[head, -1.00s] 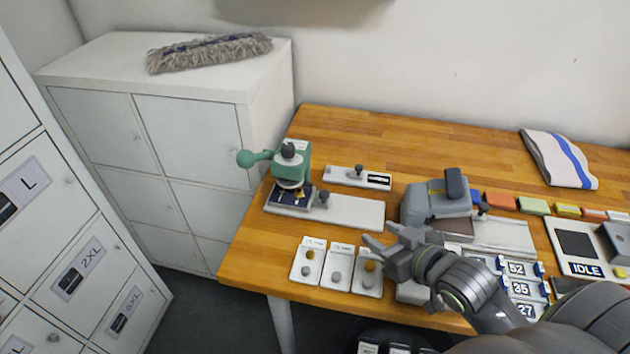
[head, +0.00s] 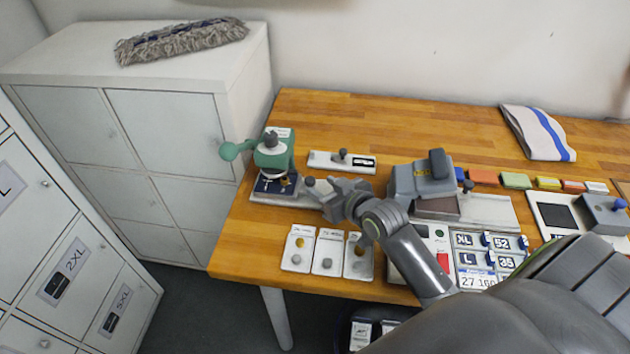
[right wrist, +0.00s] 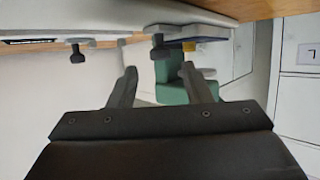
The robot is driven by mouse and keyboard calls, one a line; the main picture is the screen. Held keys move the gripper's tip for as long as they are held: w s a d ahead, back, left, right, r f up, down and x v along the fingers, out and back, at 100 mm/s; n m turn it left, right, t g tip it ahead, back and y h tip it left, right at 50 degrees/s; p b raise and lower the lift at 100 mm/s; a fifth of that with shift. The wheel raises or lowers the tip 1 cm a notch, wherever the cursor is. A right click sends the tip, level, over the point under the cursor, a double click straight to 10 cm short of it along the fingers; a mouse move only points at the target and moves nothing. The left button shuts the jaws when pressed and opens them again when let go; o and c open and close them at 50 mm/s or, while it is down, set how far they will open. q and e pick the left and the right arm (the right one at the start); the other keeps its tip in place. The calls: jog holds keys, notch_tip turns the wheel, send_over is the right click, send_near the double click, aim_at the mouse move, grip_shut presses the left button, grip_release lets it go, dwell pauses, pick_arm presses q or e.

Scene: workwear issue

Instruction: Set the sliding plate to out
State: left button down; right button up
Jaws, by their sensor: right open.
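The green press (head: 273,155) stands at the left end of the table. Its dark blue sliding plate (head: 270,186) lies under the press head, on a pale base (head: 284,198). The plate's dark knob (head: 310,182) is on its right side; it also shows in the right wrist view (right wrist: 159,53). My right gripper (head: 318,194) is open and empty, just right of the press, its fingertips close to the knob. In the right wrist view the knob appears beyond the gap between the fingers (right wrist: 160,78); contact cannot be told. My arm hides the right part of the base. My left gripper is out of view.
A small slider with its own knob (head: 342,158) lies behind my gripper. A grey machine (head: 420,180) stands to the right. Several white cards (head: 328,252) lie in front.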

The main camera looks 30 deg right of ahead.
aim_at(313, 182)
jog(key=shift+x, duration=2.2)
jog(key=shift+c, duration=0.5)
grip_shut()
